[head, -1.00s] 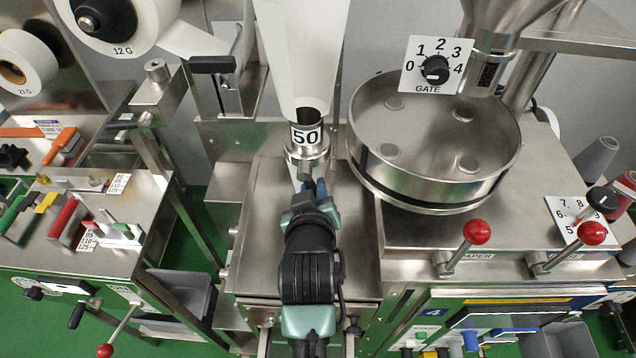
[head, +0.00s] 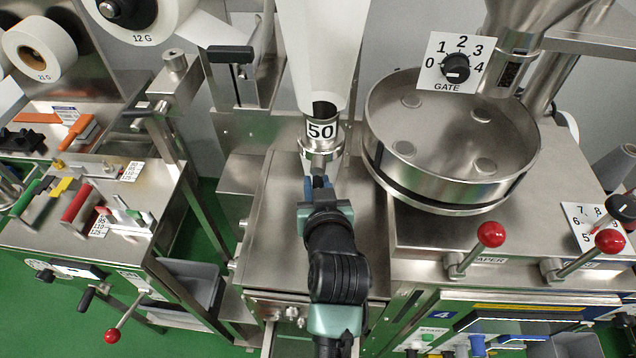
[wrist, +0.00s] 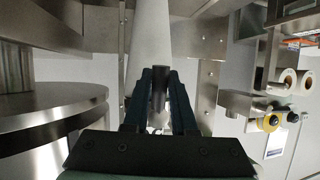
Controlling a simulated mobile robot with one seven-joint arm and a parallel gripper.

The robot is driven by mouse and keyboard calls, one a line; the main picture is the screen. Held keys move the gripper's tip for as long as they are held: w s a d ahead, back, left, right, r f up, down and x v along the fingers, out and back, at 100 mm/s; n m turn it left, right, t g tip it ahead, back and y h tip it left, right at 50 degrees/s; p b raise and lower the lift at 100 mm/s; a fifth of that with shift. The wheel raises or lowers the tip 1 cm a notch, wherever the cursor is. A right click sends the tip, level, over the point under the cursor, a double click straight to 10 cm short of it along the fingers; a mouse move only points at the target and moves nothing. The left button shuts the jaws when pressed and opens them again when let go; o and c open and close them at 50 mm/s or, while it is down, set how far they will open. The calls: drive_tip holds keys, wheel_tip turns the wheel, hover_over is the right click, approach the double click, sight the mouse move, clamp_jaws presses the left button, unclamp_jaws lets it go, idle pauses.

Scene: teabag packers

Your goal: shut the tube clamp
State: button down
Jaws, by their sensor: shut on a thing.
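The tube clamp is on the steel forming tube (head: 320,132) marked 50, below the white paper. Its dark handle (head: 318,181) points down toward me from the metal collar (head: 321,158). In the wrist view the dark handle (wrist: 158,82) stands between my two fingers. My gripper (head: 317,192) is shut on this handle. The fingertips (wrist: 160,96) lie on either side of it. The collar behind is largely hidden by the fingers in the wrist view, so I cannot tell how far the clamp is closed.
A round steel bowl (head: 380,165) stands close on the right, with red-knobbed levers (head: 490,235) in front of it. A steel post (head: 174,62) and a bench with coloured handles (head: 75,203) are at the left. The steel top (head: 265,235) under my arm is clear.

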drive_tip(key=c, duration=0.7)
unclamp_jaws()
drive_tip(key=b+v, duration=0.2)
drive_tip(key=v, duration=1.1)
